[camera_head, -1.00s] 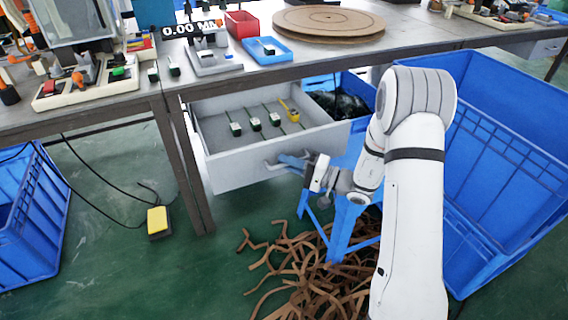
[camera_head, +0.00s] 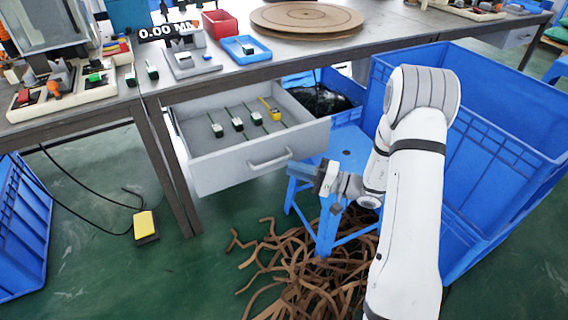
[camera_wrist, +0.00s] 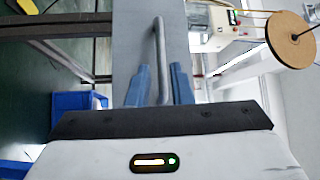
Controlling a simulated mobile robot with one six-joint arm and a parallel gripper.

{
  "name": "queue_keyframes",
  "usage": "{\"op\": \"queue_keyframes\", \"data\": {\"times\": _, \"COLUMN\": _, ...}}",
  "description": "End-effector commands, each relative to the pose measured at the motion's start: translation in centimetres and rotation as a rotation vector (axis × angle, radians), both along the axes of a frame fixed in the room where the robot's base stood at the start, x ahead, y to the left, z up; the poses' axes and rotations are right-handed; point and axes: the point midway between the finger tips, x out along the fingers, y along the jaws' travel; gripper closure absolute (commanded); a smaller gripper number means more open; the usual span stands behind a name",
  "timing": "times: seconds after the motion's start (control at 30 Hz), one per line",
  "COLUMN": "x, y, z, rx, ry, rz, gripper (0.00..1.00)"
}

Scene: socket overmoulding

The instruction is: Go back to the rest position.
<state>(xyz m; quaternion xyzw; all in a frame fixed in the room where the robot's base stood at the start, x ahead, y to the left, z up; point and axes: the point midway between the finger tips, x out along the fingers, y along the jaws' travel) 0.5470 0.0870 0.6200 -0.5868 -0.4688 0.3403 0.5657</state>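My gripper (camera_head: 302,170) is beside the front of an open grey drawer (camera_head: 235,166) under the workbench. In the head view its fingertips are apart from the drawer's bar handle (camera_head: 270,160), to its right. In the wrist view my gripper (camera_wrist: 159,84) has its two blue fingers spread, with the handle (camera_wrist: 161,50) showing between them. Nothing is held. The drawer holds several small green-and-white parts with thin rods and a yellow part (camera_head: 271,110).
The workbench (camera_head: 300,52) carries a red bin (camera_head: 221,23), a blue tray (camera_head: 246,49) and a round brown board (camera_head: 306,20). A large blue crate (camera_head: 480,150) stands right, behind my arm. A blue stool (camera_head: 330,225) and tangled brown strips (camera_head: 295,265) lie below my gripper.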

Motion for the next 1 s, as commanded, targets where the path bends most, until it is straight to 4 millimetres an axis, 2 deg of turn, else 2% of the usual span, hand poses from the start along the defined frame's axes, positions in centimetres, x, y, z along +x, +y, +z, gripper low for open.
{"op": "queue_keyframes", "data": {"times": 0.1, "x": -0.2, "y": -0.6, "z": -0.1, "rx": 0.0, "ry": 0.0, "rz": -0.002, "gripper": 0.8}}
{"op": "queue_keyframes", "data": {"times": 0.53, "x": -0.2, "y": -0.6, "z": -0.1, "rx": 0.0, "ry": -0.001, "rz": 0.0, "gripper": 0.8}}
{"op": "queue_keyframes", "data": {"times": 0.63, "x": -0.6, "y": -0.3, "z": 0.9, "rx": -0.01, "ry": 0.006, "rz": 0.021, "gripper": 0.8}}
{"op": "queue_keyframes", "data": {"times": 0.77, "x": -2.6, "y": 1.1, "z": 5.2, "rx": -0.069, "ry": 0.049, "rz": 0.126, "gripper": 0.8}}
{"op": "queue_keyframes", "data": {"times": 0.9, "x": -6.9, "y": 3.0, "z": 11.5, "rx": -0.22, "ry": 0.142, "rz": 0.302, "gripper": 0.8}}
{"op": "queue_keyframes", "data": {"times": 1.0, "x": -10.4, "y": 3.6, "z": 15.3, "rx": -0.367, "ry": 0.211, "rz": 0.404, "gripper": 0.8}}
